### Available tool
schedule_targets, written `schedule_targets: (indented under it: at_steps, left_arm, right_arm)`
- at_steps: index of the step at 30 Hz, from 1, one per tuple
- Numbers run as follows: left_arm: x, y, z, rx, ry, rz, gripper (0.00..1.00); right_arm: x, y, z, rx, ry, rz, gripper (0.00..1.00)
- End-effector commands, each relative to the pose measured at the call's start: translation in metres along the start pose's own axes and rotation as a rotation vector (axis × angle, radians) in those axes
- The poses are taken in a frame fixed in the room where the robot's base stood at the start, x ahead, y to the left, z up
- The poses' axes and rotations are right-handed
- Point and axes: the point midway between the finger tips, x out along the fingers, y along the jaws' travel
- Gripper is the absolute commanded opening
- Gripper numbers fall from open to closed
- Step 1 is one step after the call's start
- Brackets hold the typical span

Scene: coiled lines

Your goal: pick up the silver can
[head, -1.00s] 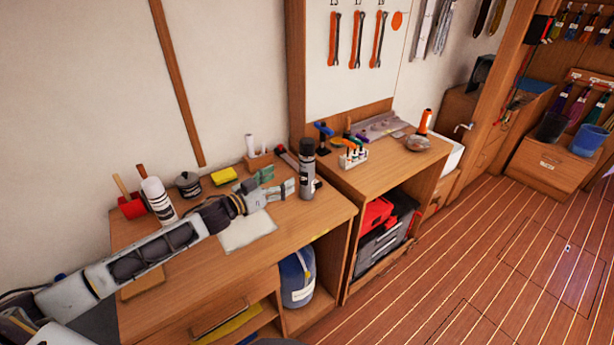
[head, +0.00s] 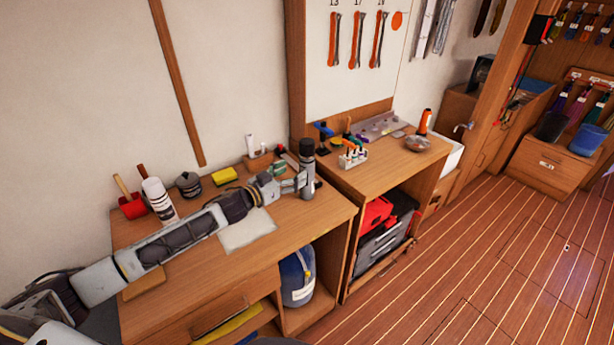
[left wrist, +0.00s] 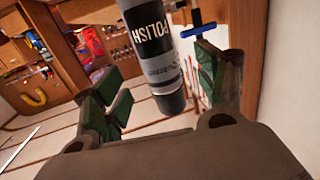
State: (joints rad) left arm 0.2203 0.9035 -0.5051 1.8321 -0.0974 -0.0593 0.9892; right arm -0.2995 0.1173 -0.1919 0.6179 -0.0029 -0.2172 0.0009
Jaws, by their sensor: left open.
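The silver can (head: 307,182) stands upright on the wooden bench near its right end. It has a black cap and a dark label; in the left wrist view the can (left wrist: 163,68) shows the word POLISH. My left gripper (head: 292,177) reaches in from the left at the can's mid-height. It is open, with one green-padded finger to each side of the can in the wrist view. The can looks closer to the finger at the right of that view. I cannot tell whether a finger touches it. My right gripper is not in view.
A white bottle with dark stripes (head: 159,201), a dark lidded pot (head: 188,184) and a yellow sponge (head: 224,175) stand behind my left arm. A pale cloth (head: 246,232) lies in front of the gripper.

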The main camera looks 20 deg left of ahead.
Motion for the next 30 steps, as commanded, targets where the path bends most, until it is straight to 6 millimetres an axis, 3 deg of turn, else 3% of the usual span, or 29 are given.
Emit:
schedule_targets:
  at_steps: [10,19,30]
  left_arm:
    - [0.019,0.000,-0.001,0.001,0.002,0.001,0.72]
    - [0.022,0.001,0.000,0.001,0.000,0.001,0.72]
    - [0.027,0.001,-0.001,0.001,0.001,0.001,0.72]
  right_arm:
    - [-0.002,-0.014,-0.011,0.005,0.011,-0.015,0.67]
    - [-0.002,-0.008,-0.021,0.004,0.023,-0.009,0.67]
    - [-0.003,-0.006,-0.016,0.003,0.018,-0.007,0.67]
